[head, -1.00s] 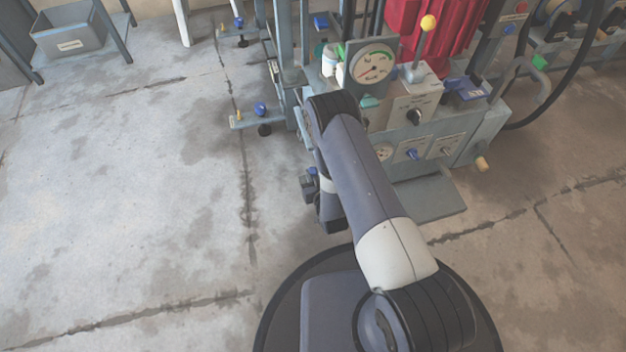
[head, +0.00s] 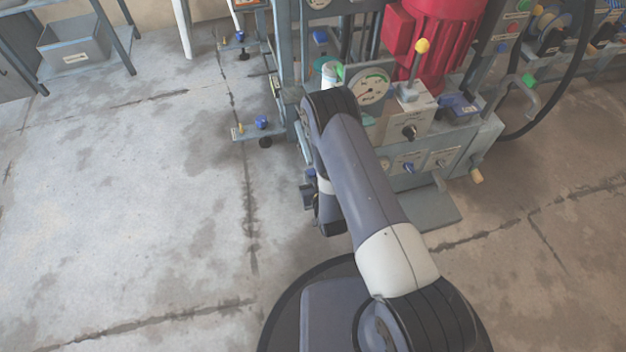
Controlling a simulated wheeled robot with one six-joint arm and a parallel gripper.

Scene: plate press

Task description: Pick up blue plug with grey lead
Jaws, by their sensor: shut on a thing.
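My arm reaches forward and its wrist hangs down in front of the press. My gripper (head: 308,192) shows only as a small dark part left of the wrist, and its fingers are mostly hidden. It is shut on a small blue thing (head: 311,173), which appears to be the blue plug. The plug's shape is too small to make out, and I cannot tell its grey lead apart from the dark parts around it.
The grey press (head: 445,140) stands ahead and right, with a red motor (head: 430,45), a round gauge (head: 370,90) and a yellow-knobbed lever (head: 422,46). A blue knob (head: 262,122) sits on its left foot. A grey bin (head: 75,48) is far left. The left floor is clear.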

